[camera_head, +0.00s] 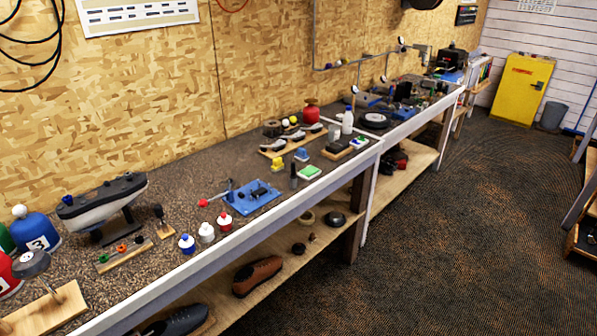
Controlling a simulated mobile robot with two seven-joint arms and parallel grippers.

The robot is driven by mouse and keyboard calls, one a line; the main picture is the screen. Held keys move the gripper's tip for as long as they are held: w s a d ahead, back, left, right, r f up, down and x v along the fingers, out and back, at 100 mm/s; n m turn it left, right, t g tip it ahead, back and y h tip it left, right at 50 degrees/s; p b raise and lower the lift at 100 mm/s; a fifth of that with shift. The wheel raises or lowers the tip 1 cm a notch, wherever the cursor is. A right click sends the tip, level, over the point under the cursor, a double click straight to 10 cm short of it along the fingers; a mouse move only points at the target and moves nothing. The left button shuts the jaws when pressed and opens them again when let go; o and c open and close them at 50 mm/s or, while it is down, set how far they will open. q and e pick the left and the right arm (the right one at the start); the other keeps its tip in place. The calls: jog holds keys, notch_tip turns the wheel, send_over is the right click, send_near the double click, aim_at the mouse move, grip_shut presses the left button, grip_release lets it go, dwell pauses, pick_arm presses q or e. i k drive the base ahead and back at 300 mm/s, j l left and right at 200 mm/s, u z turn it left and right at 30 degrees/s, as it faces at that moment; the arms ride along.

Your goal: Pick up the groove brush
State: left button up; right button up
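I cannot make out for certain which item is the groove brush; the things on the bench are small in the head view. A blue tray (264,203) on the workbench holds small dark items, and a red-ended tool (204,203) lies at its left side. A small dark upright piece on a wooden block (164,232) stands further left. A dark upright item (293,177) stands right of the tray, beside a green-topped block (309,172). Neither of my grippers is in view.
The long workbench (180,175) runs along a chipboard wall. Shoes, one brown (258,275), lie on the lower shelf. The dark floor (440,250) at right is clear.

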aim_at(278, 165)
jog(key=i+l+u, duration=0.1)
jog(key=u, duration=0.35)
jog(key=i+l+u, duration=0.1)
jog(key=l+u, duration=0.15)
jog(key=u, duration=0.15)
jog(key=l+u, duration=0.15)
jog(key=u, duration=0.3)
jog(key=l+u, duration=0.45)
jog(key=l, duration=0.65)
jog(key=i+l, duration=0.05)
